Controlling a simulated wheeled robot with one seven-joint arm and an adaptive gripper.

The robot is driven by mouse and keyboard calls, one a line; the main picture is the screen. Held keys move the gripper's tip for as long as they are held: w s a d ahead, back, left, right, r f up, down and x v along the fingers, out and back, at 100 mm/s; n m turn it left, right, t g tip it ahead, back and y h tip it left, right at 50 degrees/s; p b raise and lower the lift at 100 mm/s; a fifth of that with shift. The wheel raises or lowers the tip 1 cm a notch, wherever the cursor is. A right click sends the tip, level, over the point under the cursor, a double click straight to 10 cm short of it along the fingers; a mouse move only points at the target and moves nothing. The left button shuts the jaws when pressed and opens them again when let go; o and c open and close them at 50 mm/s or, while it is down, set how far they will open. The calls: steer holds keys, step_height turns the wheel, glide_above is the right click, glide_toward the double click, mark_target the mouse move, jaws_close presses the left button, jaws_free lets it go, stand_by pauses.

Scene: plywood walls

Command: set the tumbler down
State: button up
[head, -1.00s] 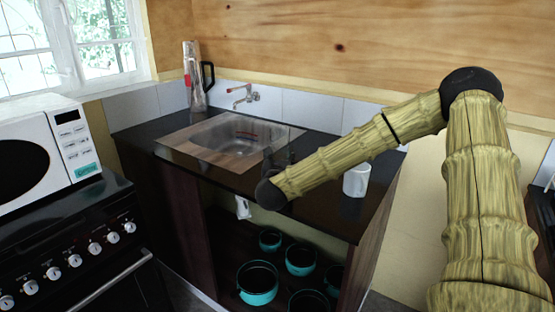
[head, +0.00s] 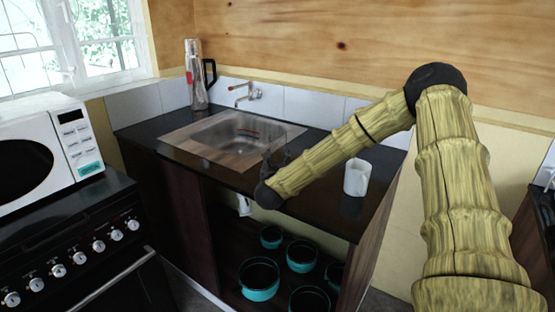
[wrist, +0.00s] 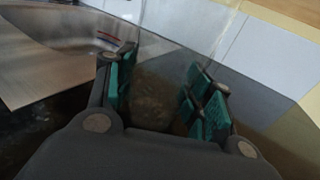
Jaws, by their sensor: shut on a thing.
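My gripper (head: 277,160) is over the dark counter, by the front right corner of the sink, partly hidden behind my own wrist. In the wrist view, my gripper's (wrist: 160,100) green pads stand on both sides of a see-through, brownish tumbler (wrist: 157,90), and the gripper is shut on it. The tumbler's outline is faint against the counter. I cannot tell whether its base touches the counter.
A white mug (head: 357,178) stands on the counter (head: 325,205) to the right. The sink (head: 235,138) lies behind and left of the gripper. A tall flask (head: 196,80) stands at the back left. Teal pots (head: 259,280) sit below the counter. Bare counter surrounds the mug.

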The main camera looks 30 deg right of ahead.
steer(key=shift+s+f+b, duration=0.25)
steer(key=shift+f+b, duration=0.55)
steer(key=shift+b, duration=0.15)
steer(key=o, duration=1.2)
steer(key=shift+f, duration=0.2)
steer(key=shift+c, duration=0.2)
steer(key=shift+r, duration=0.1)
steer(key=shift+r+p, duration=0.65)
steer(key=shift+p, duration=0.5)
steer(key=b+v, duration=0.2)
steer(key=v, duration=0.8)
steer(key=shift+s+a+r, duration=0.1)
steer(key=shift+a+r, duration=0.05)
steer(key=shift+a, duration=0.15)
steer(key=shift+s+a+r, duration=0.15)
steer(key=shift+s+a, duration=0.2)
steer(key=shift+s, duration=0.05)
